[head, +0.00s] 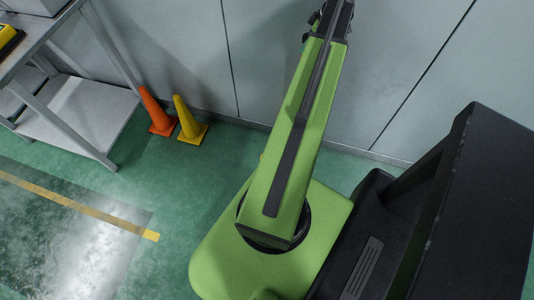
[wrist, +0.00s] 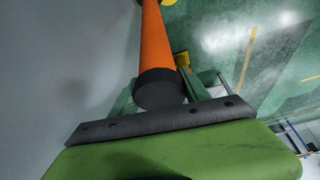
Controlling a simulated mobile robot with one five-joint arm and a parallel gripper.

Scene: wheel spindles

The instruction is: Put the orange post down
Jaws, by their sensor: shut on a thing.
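The orange post (wrist: 155,45) is a smooth round bar with a black end (wrist: 160,88), seen in the wrist view. Its black end lies between the two fingers of my gripper (wrist: 160,95), and its orange length runs away toward the top of the picture. My gripper is shut on it. The far end of the post is cut off by the top edge. In the head view my green arm reaches up past the top edge, and neither the gripper nor the held post can be made out there.
An orange cone (head: 157,115) and a yellow cone (head: 188,122) stand on the green floor by the grey wall (head: 270,60). A metal table with a lower shelf (head: 85,115) is at left. A yellow floor line (head: 80,205) crosses open floor at lower left.

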